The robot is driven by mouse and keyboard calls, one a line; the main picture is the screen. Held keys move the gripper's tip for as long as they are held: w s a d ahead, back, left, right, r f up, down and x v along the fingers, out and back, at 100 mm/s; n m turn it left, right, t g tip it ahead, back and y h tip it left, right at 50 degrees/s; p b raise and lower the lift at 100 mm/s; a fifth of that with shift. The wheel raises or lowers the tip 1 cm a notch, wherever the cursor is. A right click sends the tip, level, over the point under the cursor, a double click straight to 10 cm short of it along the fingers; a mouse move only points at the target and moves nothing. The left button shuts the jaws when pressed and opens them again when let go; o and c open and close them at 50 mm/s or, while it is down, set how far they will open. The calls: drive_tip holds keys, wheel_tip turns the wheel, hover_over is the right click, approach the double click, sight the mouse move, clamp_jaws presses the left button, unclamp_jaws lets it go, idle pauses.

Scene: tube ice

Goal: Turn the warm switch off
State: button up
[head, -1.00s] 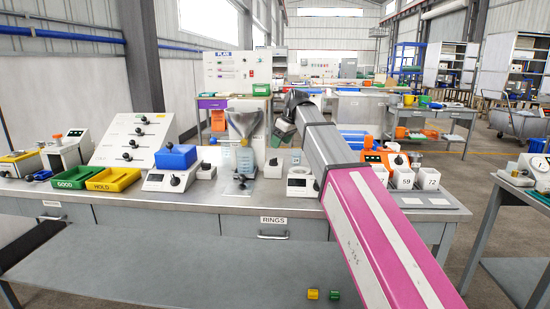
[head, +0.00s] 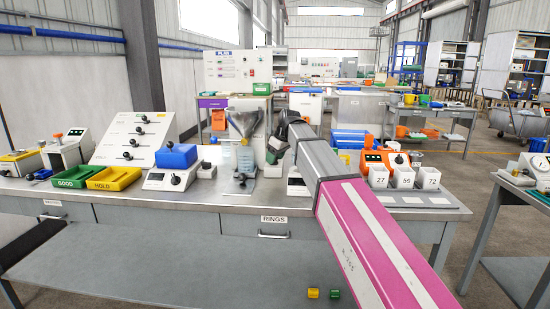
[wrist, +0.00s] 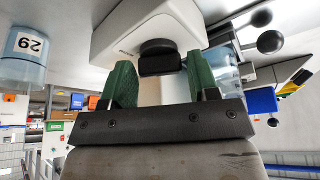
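My gripper (wrist: 162,78) has two green fingers, spread apart with a gap between them. In the wrist view a white device (wrist: 140,28) sits just beyond the fingertips. Its dark round knob (wrist: 158,47) and a black block below it lie in line with the gap; I cannot tell whether the fingers touch them. The small lettering on the device is unreadable, so I cannot confirm it is the warm switch. In the head view my gripper (head: 275,148) is at the bench, left of my arm.
A funnel stand (head: 244,125) is close left of my gripper. A blue-topped scale (head: 176,158) and yellow tray (head: 114,178) are further left. An orange device (head: 372,160) and numbered white cups (head: 403,177) are to the right.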

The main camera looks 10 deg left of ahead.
drive_tip(key=c, duration=0.5)
drive_tip(key=shift+n, duration=0.3)
drive_tip(key=n+g, duration=0.1)
drive_tip(key=n, duration=0.1)
drive_tip(key=n+g, duration=0.1)
drive_tip(key=n, duration=0.2)
drive_tip(key=shift+w+y, duration=0.2)
drive_tip(key=shift+y, duration=0.1)
drive_tip(key=n+g, duration=0.1)
drive_tip(key=n, duration=0.2)
drive_tip(key=n+g+h, duration=0.1)
drive_tip(key=n, duration=0.2)
drive_tip(key=shift+w, duration=0.1)
drive_tip(key=shift+n, duration=0.3)
drive_tip(key=shift+g, duration=0.3)
